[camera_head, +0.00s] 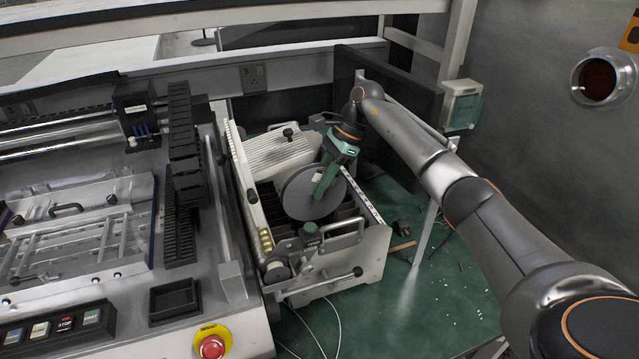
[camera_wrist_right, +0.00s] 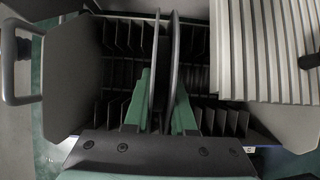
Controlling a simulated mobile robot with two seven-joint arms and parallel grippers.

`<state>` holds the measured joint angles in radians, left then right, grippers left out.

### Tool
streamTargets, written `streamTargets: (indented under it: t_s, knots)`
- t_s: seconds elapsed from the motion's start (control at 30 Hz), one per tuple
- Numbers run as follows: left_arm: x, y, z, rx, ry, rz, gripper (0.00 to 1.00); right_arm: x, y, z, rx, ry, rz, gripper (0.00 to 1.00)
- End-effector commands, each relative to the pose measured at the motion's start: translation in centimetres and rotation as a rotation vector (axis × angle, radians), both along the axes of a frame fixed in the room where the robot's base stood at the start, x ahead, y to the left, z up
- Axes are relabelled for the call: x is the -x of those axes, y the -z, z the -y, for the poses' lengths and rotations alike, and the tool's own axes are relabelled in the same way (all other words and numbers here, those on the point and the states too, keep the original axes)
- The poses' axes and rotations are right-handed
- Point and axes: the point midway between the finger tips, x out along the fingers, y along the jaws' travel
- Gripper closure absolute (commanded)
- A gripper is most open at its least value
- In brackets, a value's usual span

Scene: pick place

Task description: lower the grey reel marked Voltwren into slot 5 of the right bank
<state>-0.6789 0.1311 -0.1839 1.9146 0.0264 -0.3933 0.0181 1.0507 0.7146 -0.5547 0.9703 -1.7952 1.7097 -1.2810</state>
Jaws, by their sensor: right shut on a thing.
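A grey reel (camera_head: 303,195) is held upright, tilted in the head view, over the slotted bank (camera_head: 372,248). No lettering is readable on it. My right gripper (camera_head: 324,183) has its green fingers shut on the reel. In the right wrist view the reel (camera_wrist_right: 175,60) is edge-on between the two fingers (camera_wrist_right: 162,90). Rows of dark dividers (camera_wrist_right: 118,108) lie below and on both sides of it. The reel's lower edge is hidden among the dividers, so I cannot tell how deep it sits. Slot numbers are not readable. My left gripper is not in view.
A light ribbed cover (camera_head: 270,160) lies over the bank's rear; it also shows at the right of the wrist view (camera_wrist_right: 262,50). A metal handle (camera_head: 342,230) stands at the bank's front. A machine with a red button (camera_head: 212,347) is at left. Green floor is right.

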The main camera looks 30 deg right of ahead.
Motion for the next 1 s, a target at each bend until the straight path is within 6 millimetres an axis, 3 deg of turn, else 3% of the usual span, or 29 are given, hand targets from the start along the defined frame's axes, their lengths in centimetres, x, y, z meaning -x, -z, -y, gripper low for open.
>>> streamTargets:
  t_s: [0.6,1.0]
  knots:
    - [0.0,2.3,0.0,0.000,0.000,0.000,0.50,0.0,3.2,0.0,0.000,0.000,0.000,1.00]
    - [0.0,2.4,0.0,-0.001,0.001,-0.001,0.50,0.0,3.3,0.0,-0.001,0.000,0.001,1.00]
